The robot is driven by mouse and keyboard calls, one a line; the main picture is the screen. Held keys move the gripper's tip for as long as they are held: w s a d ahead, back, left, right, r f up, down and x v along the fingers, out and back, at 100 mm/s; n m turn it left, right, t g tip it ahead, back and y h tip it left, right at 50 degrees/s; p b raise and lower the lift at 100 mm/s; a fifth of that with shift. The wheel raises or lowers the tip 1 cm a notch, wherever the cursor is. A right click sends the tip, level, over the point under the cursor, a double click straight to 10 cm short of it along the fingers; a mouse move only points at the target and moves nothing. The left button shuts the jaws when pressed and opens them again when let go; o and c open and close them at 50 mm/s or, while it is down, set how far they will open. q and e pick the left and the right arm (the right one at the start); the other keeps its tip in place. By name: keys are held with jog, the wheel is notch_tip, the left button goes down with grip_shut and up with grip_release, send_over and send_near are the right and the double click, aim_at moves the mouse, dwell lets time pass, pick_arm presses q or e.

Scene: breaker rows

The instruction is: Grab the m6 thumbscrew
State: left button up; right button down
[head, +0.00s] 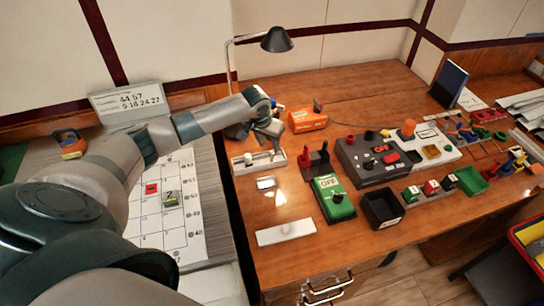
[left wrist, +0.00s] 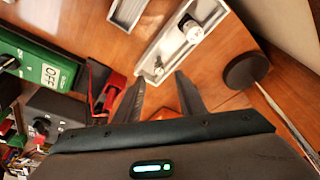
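A shallow pale tray (head: 240,170) stands at the left end of the wooden desk, and it also shows in the left wrist view (left wrist: 176,15). In the wrist view it holds a larger silver knobbed piece (left wrist: 191,31) and a smaller metal piece (left wrist: 158,69). Either may be the m6 thumbscrew; I cannot read a size. My left gripper (head: 273,142) hangs over the tray's far side in the head view. In the wrist view its two fingers (left wrist: 160,84) are spread, with nothing held between them. My right gripper is not in view.
A green OFF box (head: 332,198), a red-and-black holder (head: 316,160) and a grey switch panel (head: 372,168) stand right of the tray. An orange box (head: 307,121) and a desk lamp (head: 277,40) are behind.

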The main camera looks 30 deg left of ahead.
aim_at(272, 152)
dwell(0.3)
pick_arm(q)
jog(key=shift+p+x, duration=0.7)
jog(key=shift+x, duration=0.2)
jog(key=shift+p+x, duration=0.4)
jog(key=shift+x, duration=1.3)
grip_shut()
